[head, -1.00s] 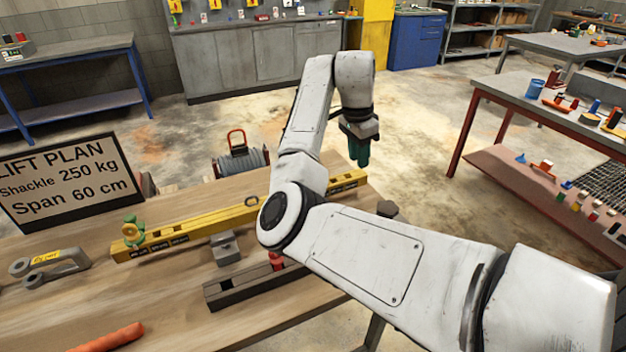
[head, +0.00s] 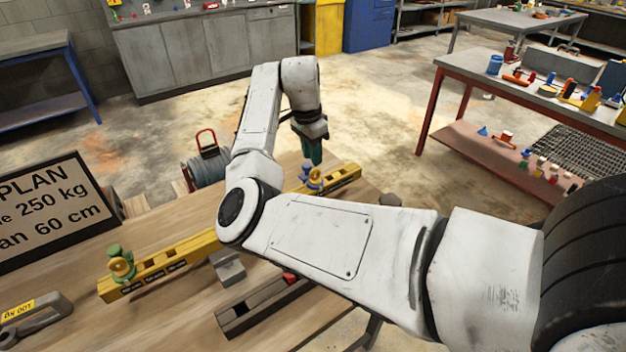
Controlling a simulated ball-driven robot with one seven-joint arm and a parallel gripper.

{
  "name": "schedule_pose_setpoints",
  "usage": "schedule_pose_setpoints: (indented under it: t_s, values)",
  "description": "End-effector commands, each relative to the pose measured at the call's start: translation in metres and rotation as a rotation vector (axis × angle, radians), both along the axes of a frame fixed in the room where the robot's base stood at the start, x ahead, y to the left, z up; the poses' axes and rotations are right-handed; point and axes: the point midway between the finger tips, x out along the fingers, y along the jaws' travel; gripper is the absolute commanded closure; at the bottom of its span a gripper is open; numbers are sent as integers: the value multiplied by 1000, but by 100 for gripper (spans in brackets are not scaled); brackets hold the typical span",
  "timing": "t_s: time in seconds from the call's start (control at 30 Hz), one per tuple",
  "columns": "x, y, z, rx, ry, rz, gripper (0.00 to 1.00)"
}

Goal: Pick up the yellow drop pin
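I cannot single out the yellow drop pin with certainty. A small yellow piece (head: 591,102) stands on the red-legged bench (head: 480,72) at the right, among small blue and red parts. My gripper (head: 313,158) points down with dark green fingers, above the far right end of the yellow beam (head: 165,266). The view does not show whether its fingers are apart. A blue-and-yellow fitting (head: 315,181) sits on the beam just below the gripper in the picture. A green-and-yellow fitting (head: 121,264) sits at the beam's left end.
My arm crosses the wooden table (head: 175,315) and hides part of the beam. A lift plan sign (head: 45,205) and a grey shackle (head: 35,315) are at the left. A cable reel (head: 208,165) stands behind. Open floor (head: 390,125) lies between table and right bench.

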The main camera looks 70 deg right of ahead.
Motion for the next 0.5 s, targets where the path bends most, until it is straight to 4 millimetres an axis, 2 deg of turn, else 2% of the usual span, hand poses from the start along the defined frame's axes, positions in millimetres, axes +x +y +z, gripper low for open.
schedule_pose_setpoints:
  t_s: [0.23,0.5]
  values:
    - [-2,-1,-18,1,0,0,72]
    - [-6,-3,-54,1,0,1,72]
